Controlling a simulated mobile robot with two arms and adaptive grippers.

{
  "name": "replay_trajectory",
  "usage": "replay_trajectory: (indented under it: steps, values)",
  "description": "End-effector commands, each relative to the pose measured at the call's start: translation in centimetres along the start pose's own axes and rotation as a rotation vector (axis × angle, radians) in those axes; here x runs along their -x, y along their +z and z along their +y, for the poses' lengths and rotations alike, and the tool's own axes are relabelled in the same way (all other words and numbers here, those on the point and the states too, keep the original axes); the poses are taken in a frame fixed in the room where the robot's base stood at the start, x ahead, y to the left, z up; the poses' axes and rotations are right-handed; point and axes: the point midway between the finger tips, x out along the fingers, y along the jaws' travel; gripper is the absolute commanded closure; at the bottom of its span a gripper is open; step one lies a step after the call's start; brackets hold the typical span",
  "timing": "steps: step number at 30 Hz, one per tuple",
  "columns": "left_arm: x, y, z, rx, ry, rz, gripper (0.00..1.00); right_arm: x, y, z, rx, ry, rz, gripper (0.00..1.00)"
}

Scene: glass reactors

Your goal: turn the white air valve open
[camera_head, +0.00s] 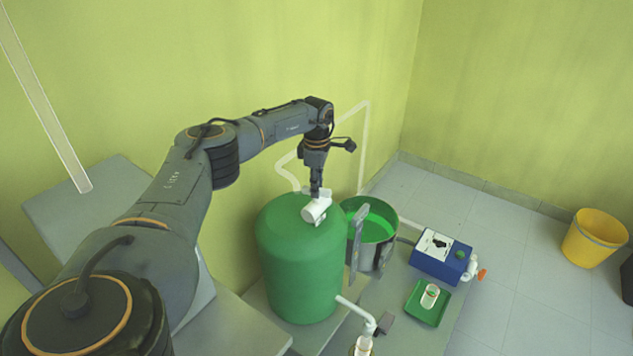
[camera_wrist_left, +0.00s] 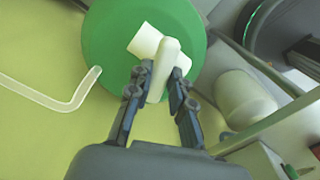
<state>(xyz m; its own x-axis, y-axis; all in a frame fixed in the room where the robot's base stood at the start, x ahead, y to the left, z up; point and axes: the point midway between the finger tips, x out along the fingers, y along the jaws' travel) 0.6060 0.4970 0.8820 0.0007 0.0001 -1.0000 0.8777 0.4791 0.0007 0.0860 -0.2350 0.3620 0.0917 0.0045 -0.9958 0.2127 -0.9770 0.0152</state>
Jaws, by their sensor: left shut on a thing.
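The white air valve (camera_head: 316,211) sits on top of the green tank (camera_head: 300,262). In the left wrist view the valve's white body (camera_wrist_left: 146,41) lies across the tank's round green top, and its upright white handle (camera_wrist_left: 163,68) stands between my fingers. My left gripper (camera_head: 316,192) comes down from above onto the valve. In the left wrist view the left gripper (camera_wrist_left: 160,85) is shut on the handle, one finger on each side. The fingertips partly hide the valve in the head view. My right gripper is not in view.
A steel pot (camera_head: 372,228) with green contents stands right of the tank. A yellow bucket (camera_head: 594,238) stands at the far right. White piping runs along the wall behind.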

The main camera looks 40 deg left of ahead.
Motion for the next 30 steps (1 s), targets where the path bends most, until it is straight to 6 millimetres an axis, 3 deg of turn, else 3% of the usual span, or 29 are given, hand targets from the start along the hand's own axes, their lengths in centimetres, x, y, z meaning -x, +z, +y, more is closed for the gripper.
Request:
replay_trajectory:
  steps: [30]
  values:
    - [0.0,0.0,-0.1,0.94,-0.003,0.003,1.0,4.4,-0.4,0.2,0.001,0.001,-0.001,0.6]
